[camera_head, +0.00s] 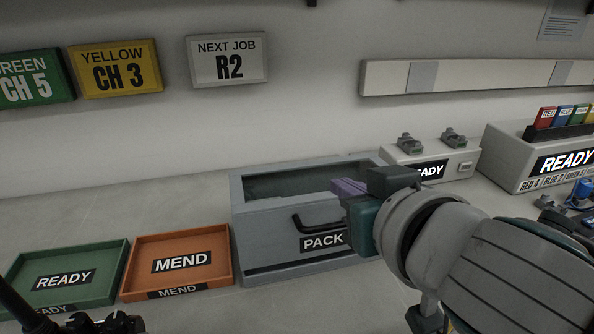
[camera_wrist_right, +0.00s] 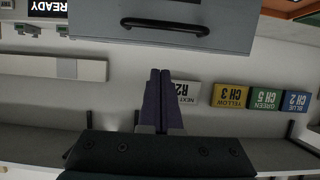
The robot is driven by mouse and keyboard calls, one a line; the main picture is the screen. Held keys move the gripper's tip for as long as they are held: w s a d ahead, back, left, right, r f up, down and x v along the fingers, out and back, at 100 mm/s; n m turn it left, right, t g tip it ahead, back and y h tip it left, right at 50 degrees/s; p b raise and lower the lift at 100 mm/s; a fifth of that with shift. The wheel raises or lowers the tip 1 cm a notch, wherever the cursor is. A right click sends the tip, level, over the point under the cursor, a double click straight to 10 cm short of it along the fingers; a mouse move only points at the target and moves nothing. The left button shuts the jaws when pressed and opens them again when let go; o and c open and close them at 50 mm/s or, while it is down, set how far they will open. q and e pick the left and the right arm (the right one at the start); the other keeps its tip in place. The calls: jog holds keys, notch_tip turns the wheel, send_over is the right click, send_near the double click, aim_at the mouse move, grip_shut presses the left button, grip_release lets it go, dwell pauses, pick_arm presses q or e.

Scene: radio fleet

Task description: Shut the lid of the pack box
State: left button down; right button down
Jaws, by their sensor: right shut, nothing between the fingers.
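The grey pack box (camera_head: 262,217) stands on the counter in the middle of the head view. Its top shows a dark recessed opening inside a grey rim. Its front panel carries a black handle (camera_head: 300,222) and a PACK label. I cannot tell which panel is the lid. My right gripper (camera_head: 347,187) has its purple fingers together and empty, by the box's right front part, hiding some of it. In the right wrist view, turned upside down, the fingers (camera_wrist_right: 157,98) point toward the grey panel (camera_wrist_right: 240,28) with the handle (camera_wrist_right: 165,26). My left gripper is not in view.
An orange MEND tray (camera_head: 213,270) and a green READY tray (camera_head: 103,283) lie left of the box. A white READY charger (camera_head: 468,163) and a READY rack (camera_head: 505,160) stand to the right. A black radio (camera_head: 103,324) shows at the lower left edge.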

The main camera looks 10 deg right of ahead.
aim_at(330, 205)
jog(key=f, duration=0.3)
jog(key=shift+w+f+b, duration=0.3)
jog(key=shift+f+b, duration=0.1)
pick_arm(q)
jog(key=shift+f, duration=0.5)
pick_arm(e)
jog(key=shift+s+f, duration=0.2)
